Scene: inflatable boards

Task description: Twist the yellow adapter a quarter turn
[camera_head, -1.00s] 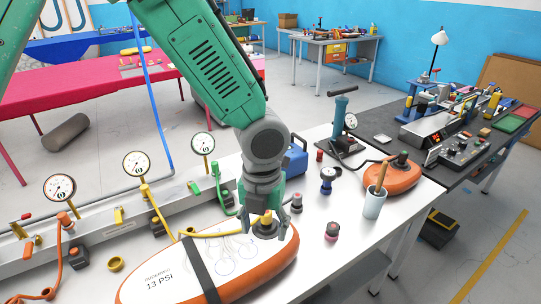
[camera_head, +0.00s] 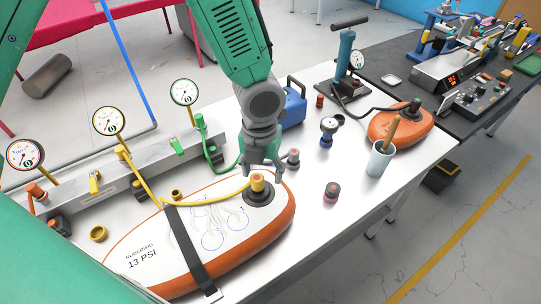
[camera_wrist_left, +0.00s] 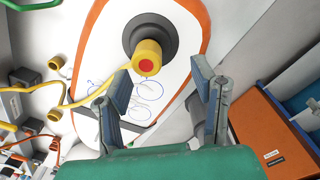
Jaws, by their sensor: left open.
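The yellow adapter (camera_head: 257,182) with a red centre stands on the dark round valve of the white and orange inflatable board (camera_head: 240,255). A yellow hose runs from it to the left. In the left wrist view the adapter (camera_wrist_left: 147,60) sits beyond the fingertips, slightly left of the middle between them. My left gripper (camera_head: 262,170) is open and empty, just behind and above the adapter, apart from it as far as I can tell. Its fingers (camera_wrist_left: 160,85) are spread wide in the wrist view. My right gripper cannot be made out.
Pressure gauges (camera_head: 109,121) stand along a metal rail at the left. A black strap (camera_head: 190,250) crosses the large board.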

